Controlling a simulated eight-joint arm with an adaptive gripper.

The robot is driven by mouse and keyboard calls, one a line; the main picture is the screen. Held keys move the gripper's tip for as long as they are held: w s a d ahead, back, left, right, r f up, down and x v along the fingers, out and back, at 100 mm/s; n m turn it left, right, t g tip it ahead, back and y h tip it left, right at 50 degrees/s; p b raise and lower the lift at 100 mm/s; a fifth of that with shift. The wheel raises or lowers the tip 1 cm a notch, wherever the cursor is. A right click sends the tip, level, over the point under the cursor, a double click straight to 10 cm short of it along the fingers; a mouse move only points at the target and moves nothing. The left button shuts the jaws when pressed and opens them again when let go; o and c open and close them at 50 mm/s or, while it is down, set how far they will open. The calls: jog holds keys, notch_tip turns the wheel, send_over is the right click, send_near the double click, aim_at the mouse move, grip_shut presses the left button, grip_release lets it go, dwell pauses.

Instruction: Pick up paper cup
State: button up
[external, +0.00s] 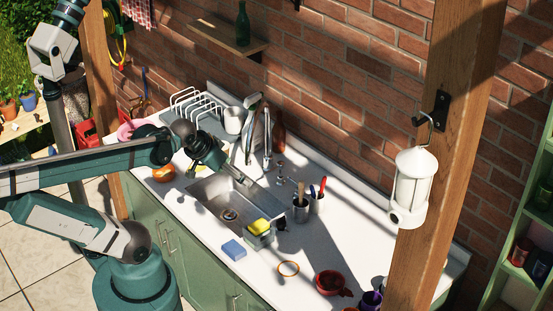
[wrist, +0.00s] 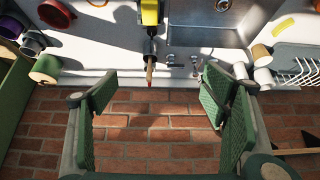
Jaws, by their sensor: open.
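I cannot tell for certain which thing is the paper cup. A pale upright cup or container (external: 234,120) stands on the counter beside the dish rack in the external view. In the wrist view, a white cup-like thing with a tan end (wrist: 262,56) is at the right, with other white cup shapes (wrist: 263,78) close by. My gripper (external: 213,161) is over the back left of the sink in the external view. Its fingers (wrist: 158,85) are wide apart and empty in the wrist view, with brick wall between them.
The wire dish rack (external: 190,105) and the tap (external: 267,135) stand near my gripper. Utensil holders (external: 301,212), a blue sponge (external: 234,249) and a red pot (external: 330,283) are farther right. A lantern (external: 412,185) hangs on the post.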

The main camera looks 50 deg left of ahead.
jog(key=c, duration=0.5)
jog(key=shift+o, duration=0.2)
jog(key=shift+r, duration=0.1)
